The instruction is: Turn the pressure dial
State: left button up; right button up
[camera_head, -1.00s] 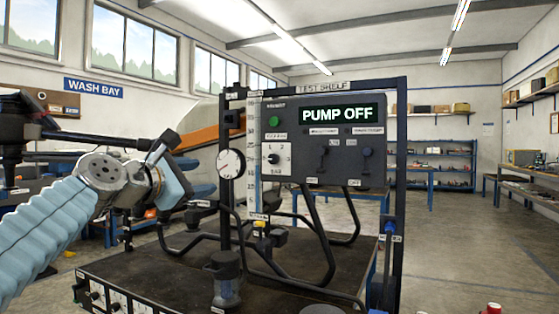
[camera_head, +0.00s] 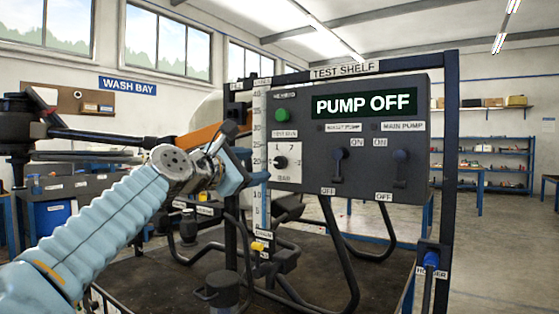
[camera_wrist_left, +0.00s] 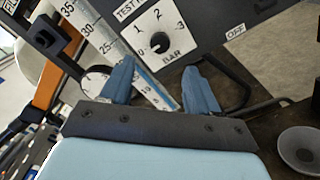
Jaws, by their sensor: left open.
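The pressure dial (camera_head: 281,162) is a small black knob on a white plate, low on the left of the dark control panel (camera_head: 437,110). In the left wrist view the knob (camera_wrist_left: 160,42) sits under a scale from 0 to 3 marked BAR, and its white mark points near 0. My left gripper (camera_head: 256,166) is just left of the dial in the head view. In the left wrist view its blue fingers (camera_wrist_left: 160,80) are spread apart with nothing between them, and the knob lies beyond the tips, apart from them. My right gripper is out of view.
The panel display (camera_head: 363,104) reads PUMP OFF. A green button (camera_head: 282,116) sits above the dial, and two switch levers (camera_head: 338,160) to its right. A ruled scale (camera_head: 258,215) stands left of the panel. Black hoses (camera_head: 335,250) loop below, over the dark bench.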

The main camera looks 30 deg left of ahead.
aim_at(278, 163)
pick_arm(q)
jog(key=w+p, duration=0.1)
jog(key=w, duration=0.1)
jog(key=w+p, duration=0.1)
jog(key=w, duration=0.2)
jog(key=w+p, duration=0.1)
jog(key=w, duration=0.2)
jog(key=shift+w+d+r, duration=0.1)
jog(key=shift+w+d, duration=0.15)
jog(key=shift+d, duration=0.1)
jog(key=shift+w, duration=0.55)
jog(key=c, duration=1)
jog(key=shift+c, duration=0.2)
